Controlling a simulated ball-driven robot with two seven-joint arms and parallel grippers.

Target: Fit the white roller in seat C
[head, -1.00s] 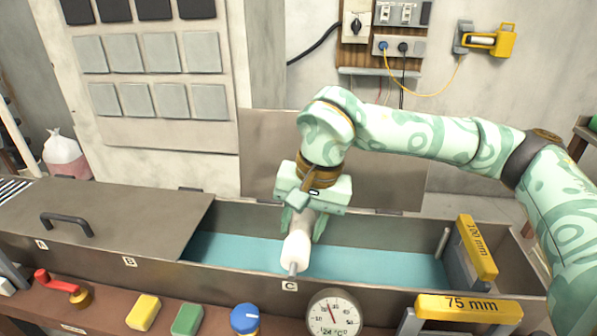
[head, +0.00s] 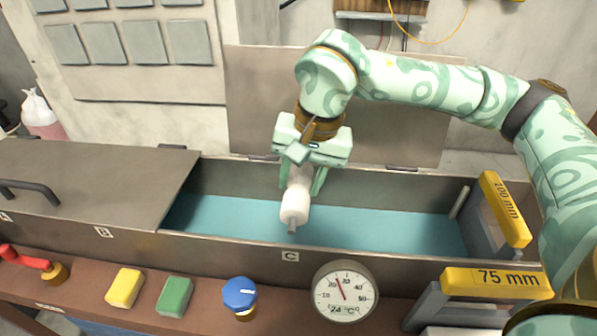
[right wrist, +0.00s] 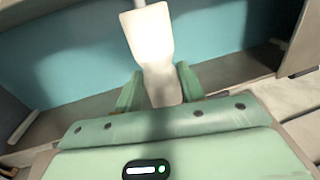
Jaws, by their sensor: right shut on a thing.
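The white roller (head: 297,200) is in my right gripper (head: 301,180), which is shut on it above the trough. The roller also shows in the right wrist view (right wrist: 150,45), between the two green fingers (right wrist: 157,88). Its metal pin end points toward the front wall of the trough in the head view. The roller appears apart from the trough walls. My left gripper is not in view.
The open trough (head: 400,262) has a blue floor; a metal lid (head: 90,185) covers its left part. The 100 mm block (head: 507,208) stands at the right end. On the front ledge are a dial thermometer (head: 345,293), a blue knob (head: 240,295) and the 75 mm block (head: 495,281).

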